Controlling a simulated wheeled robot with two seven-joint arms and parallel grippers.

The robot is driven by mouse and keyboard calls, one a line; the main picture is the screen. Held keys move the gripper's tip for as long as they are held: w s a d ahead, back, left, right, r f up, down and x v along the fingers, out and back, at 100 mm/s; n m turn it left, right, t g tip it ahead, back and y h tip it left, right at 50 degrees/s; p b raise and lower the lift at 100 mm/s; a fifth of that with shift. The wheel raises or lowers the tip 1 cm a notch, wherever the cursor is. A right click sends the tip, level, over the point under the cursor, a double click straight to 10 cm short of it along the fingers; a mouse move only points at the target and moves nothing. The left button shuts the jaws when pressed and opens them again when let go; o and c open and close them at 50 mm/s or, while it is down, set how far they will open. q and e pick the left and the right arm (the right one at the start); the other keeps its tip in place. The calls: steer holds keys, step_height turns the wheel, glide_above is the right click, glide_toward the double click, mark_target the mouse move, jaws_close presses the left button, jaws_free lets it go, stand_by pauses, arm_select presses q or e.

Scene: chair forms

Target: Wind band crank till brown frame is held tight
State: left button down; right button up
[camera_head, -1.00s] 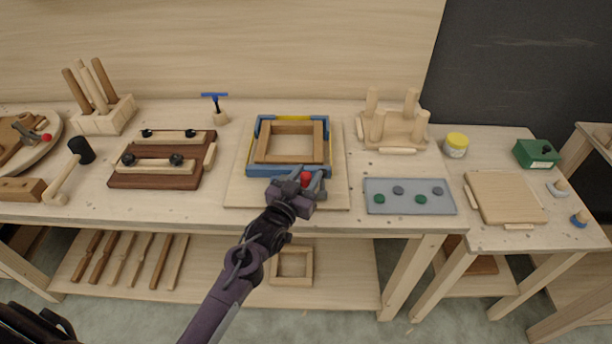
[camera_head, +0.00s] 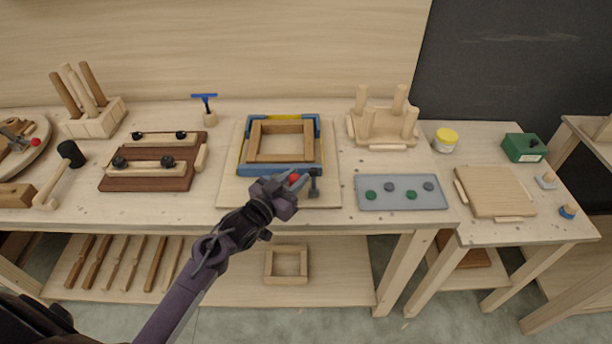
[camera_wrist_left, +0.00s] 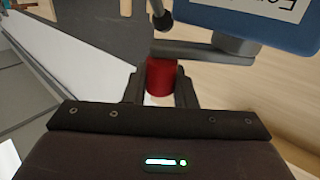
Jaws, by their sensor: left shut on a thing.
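The brown frame (camera_head: 281,127) lies flat inside the band clamp, which has blue corners and sides (camera_head: 262,170) and a yellow strip at the back. The clamp lies on a pale board (camera_head: 228,190). At the clamp's front is the grey crank (camera_head: 314,187) with a red knob (camera_head: 294,178). My left gripper (camera_head: 289,184) is shut on the red knob; in the left wrist view the knob (camera_wrist_left: 160,78) sits between the fingers, beside the grey crank arm (camera_wrist_left: 205,50). Whether the band touches the frame all round is hard to tell. My right gripper is not in view.
A grey tray with knobs (camera_head: 400,205) lies to the right, and a pegged stand (camera_head: 383,145) behind it. A dark brown clamping jig (camera_head: 150,183) and a mallet (camera_head: 70,155) are on the left. A blue-handled tool (camera_head: 204,98) stands behind.

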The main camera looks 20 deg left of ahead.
arm_select(q)
steer(key=m+h, duration=0.1)
steer(key=m+g+h, duration=0.1)
steer(key=shift+s+a+f+h+b, duration=0.1)
steer(key=shift+s+a+h+b, duration=0.2)
steer(key=shift+s+h, duration=0.1)
steer(key=shift+s+a+f+m+g+h+b, duration=0.1)
steer(key=shift+s+a+m+g+h+b, duration=0.1)
steer(key=shift+m+g+h+b, duration=0.3)
steer(key=shift+s+a+m+g+h+b, duration=0.1)
steer(key=shift+s+m+g+h+b, duration=0.1)
steer(key=shift+m+g+h, duration=0.35)
steer(key=shift+s+a+r+m+g+h+b, duration=0.1)
steer(key=shift+s+a+m+g+h+b, duration=0.25)
steer(key=shift+m+g+h+b, duration=1.05)
steer(key=shift+s+a+r+m+g+h+b, duration=0.1)
steer(key=shift+s+a+m+g+h+b, duration=0.4)
steer(key=shift+g+b, duration=1)
steer(key=shift+s+a+m+g+h+b, duration=0.2)
steer(key=shift+m+g+h+b, duration=0.75)
steer(key=shift+b, duration=1.2)
steer(key=c, duration=1.2)
jaws_free()
steer(key=shift+a, duration=0.15)
